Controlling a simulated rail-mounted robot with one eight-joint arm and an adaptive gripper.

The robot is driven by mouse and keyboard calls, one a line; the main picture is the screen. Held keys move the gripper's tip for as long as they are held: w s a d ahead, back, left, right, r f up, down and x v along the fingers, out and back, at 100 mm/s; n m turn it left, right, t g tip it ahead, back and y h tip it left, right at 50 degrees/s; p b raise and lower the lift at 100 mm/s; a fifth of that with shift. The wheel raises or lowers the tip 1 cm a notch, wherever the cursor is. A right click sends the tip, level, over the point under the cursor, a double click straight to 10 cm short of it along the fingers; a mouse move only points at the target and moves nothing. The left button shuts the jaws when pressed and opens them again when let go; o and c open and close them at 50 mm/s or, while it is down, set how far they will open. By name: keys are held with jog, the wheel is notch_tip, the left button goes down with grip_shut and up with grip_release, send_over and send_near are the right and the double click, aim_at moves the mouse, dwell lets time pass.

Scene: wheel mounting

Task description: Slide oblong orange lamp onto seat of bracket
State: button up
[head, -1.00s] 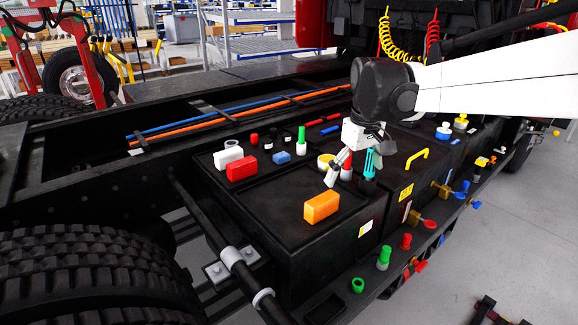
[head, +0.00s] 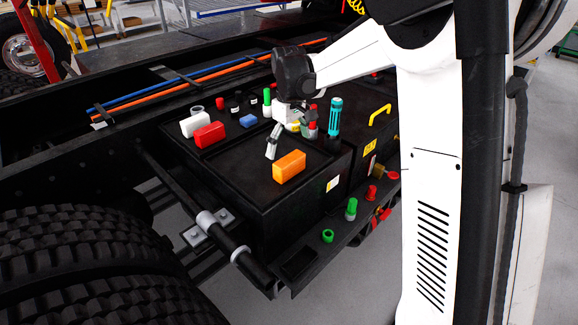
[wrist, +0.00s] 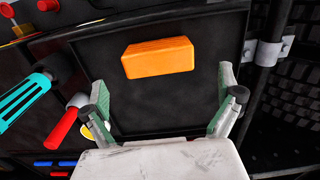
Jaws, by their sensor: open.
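The oblong orange lamp (head: 289,167) lies flat on the black box lid (head: 240,185) in the head view. In the wrist view the orange lamp (wrist: 159,58) lies ahead of the fingers, its long side across the gap. My gripper (head: 277,150) is open and empty, just behind the lamp in the head view; the wrist view shows its spread fingers (wrist: 163,88) with bare lid between them. The lamp is apart from both fingers. I cannot tell which part is the seat of the bracket; a grey clamp plate (head: 199,237) holds the pipe at the box's left.
White (head: 196,123) and red (head: 209,136) blocks stand left on the lid. A teal-handled tool (head: 334,117) stands right of my gripper and shows close to its left finger in the wrist view (wrist: 28,100). The lid around the lamp is mostly clear.

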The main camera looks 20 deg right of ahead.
aim_at(290, 158)
jog(key=shift+w+d+f+p, duration=0.1)
jog(key=shift+f+p, duration=0.3)
jog(key=shift+f, duration=2.8)
jog(key=c, duration=1.1)
jog(key=shift+r, duration=0.5)
jog(key=r, duration=0.2)
jog(key=a+r, duration=0.1)
jog(key=shift+s+r+b, duration=0.25)
jog(key=shift+r+b, duration=0.1)
jog(key=shift+b, duration=0.05)
jog(key=s+a+r, duration=0.1)
jog(key=a+r, duration=0.1)
jog(key=a, duration=0.1)
jog(key=s+a+r, duration=0.2)
jog(key=a, duration=0.1)
jog(key=s+a+r+b, duration=0.1)
jog(key=s+a+r, duration=0.1)
jog(key=a, duration=0.1)
jog(key=shift+s+a+r, duration=0.1)
jog(key=shift+a+r, duration=0.05)
jog(key=shift+r, duration=0.05)
